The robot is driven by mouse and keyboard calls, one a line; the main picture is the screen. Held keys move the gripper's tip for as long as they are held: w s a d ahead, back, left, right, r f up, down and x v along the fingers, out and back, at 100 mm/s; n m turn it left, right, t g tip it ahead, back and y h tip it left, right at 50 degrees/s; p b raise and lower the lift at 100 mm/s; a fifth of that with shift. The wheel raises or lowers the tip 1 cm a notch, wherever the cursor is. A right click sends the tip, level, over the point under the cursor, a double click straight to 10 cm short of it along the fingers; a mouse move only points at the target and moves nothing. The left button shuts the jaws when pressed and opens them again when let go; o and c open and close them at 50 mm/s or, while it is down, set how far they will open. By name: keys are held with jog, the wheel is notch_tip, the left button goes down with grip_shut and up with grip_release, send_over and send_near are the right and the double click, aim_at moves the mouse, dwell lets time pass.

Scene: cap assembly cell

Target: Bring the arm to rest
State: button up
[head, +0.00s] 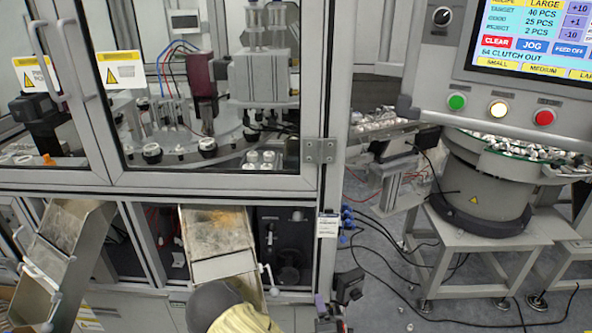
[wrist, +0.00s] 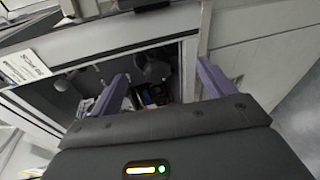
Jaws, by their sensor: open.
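My gripper (wrist: 162,75) shows in the wrist view with its two purple fingers spread apart and nothing between them. Beyond the fingers is a dark open compartment (wrist: 75,88) with small items inside, too blurred to name. Most of my arm is out of view there.
The glazed assembly cell (head: 318,165) stands at left and centre. Metal chutes (head: 215,228) come out below it. A control panel (head: 500,100) hangs at upper right, above a bowl feeder (head: 480,180) on a stand. Cables lie on the grey floor at right.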

jog(key=d+r+m+g+h, duration=0.2)
jog(key=d+m+g+h, duration=0.25)
jog(key=m, duration=0.55)
jog(key=s+d+r+m+g+y+p, duration=0.1)
jog(key=s+r+m+g, duration=0.3)
jog(key=r, duration=0.5)
jog(key=s+d+r+m+g+y+p, duration=0.2)
jog(key=s+d+r+m+g, duration=0.1)
jog(key=s+r, duration=0.6)
jog(key=m+g, duration=0.1)
jog(key=m, duration=0.1)
jog(key=shift+m, duration=0.4)
jog(key=shift+d, duration=0.1)
